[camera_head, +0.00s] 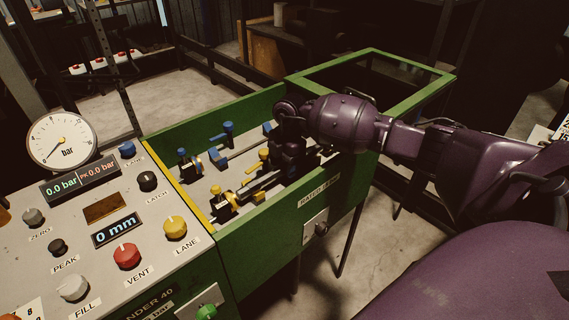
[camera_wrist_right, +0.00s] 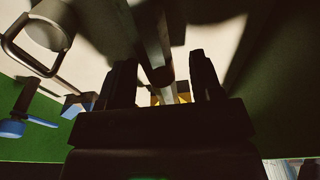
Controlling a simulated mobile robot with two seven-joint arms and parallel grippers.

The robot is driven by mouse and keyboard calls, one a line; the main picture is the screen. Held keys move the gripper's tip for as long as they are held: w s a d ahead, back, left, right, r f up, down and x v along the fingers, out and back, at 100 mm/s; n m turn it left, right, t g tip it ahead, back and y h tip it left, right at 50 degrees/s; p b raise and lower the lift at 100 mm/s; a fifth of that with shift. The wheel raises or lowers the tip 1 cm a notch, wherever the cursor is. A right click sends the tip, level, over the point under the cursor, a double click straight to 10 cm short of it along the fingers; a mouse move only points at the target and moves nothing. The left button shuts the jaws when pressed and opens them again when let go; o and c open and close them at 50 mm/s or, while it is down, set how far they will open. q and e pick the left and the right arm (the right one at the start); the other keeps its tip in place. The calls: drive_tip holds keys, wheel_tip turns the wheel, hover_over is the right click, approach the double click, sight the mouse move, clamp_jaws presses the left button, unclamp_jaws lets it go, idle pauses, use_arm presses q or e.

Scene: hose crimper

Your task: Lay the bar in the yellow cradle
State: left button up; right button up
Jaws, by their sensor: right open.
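The grey bar (camera_wrist_right: 152,40) runs between the spread fingers of my right gripper (camera_wrist_right: 163,82) in the right wrist view. My right gripper (camera_head: 288,170) is open and points down into the green-walled trough in the head view, covering part of the bar. The bar's near-left part (camera_head: 262,184) shows beside the yellow cradle parts (camera_head: 216,192). Yellow also shows at the bar's end in the wrist view (camera_wrist_right: 171,97). I cannot tell whether the bar rests fully in the cradle. My left gripper is not in view.
Blue-marked fittings (camera_head: 190,165) stand toward the trough's back wall; blue parts also show in the wrist view (camera_wrist_right: 14,127). The green trough wall (camera_head: 270,232) is close in front. A control panel (camera_head: 80,235) with knobs and a gauge (camera_head: 62,140) stands to the left.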

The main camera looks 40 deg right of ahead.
drive_tip(key=shift+w+r, duration=0.1)
drive_tip(key=shift+r, duration=0.45)
drive_tip(key=r, duration=0.2)
drive_tip(key=r+p, duration=0.1)
drive_tip(key=r, duration=0.3)
drive_tip(key=shift+d+r, duration=0.1)
drive_tip(key=shift+d, duration=0.25)
drive_tip(key=r, duration=0.3)
drive_tip(key=shift+d+r+p, duration=0.3)
drive_tip(key=shift+p, duration=0.05)
